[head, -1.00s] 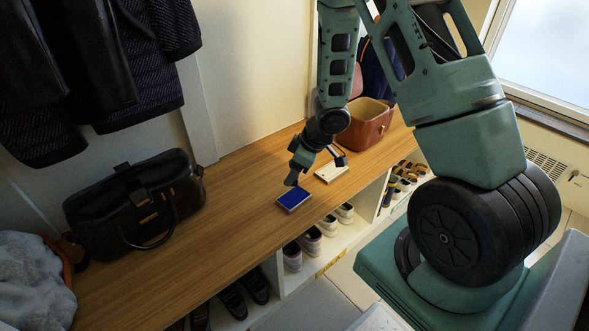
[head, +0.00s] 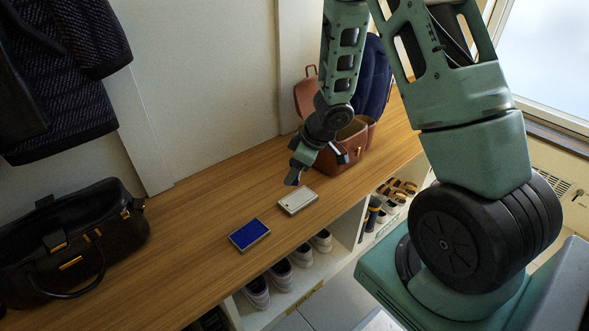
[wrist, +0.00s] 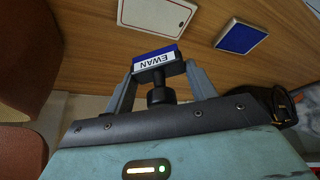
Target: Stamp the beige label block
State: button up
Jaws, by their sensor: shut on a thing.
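The beige label block (head: 297,200) lies flat on the wooden bench in the head view. It also shows at the top of the wrist view (wrist: 157,14), partly cut off. My gripper (head: 293,178) is just above the block's far-left side in the head view. In the wrist view my gripper (wrist: 160,76) is shut on a stamp (wrist: 158,62) with a dark handle, a blue band and a white "EWAN" label reading upside down. The stamp looks apart from the block. The stamp's underside is hidden. A blue ink pad (head: 249,235) lies to the left of the block.
A brown leather bag (head: 345,150) stands close behind and right of my gripper. A black handbag (head: 75,240) stands at the left. The bench (head: 195,215) is clear between handbag and ink pad. Shoes (head: 280,273) fill the cubbies below the bench's front edge.

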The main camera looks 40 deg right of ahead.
jog(key=shift+f+b, duration=2.8)
jog(key=shift+b, duration=0.2)
jog(key=shift+f, duration=0.55)
dwell(0.5)
notch_tip(320, 180, up, 7)
jog(key=p, duration=0.8)
jog(key=shift+r, duration=0.15)
dwell(0.8)
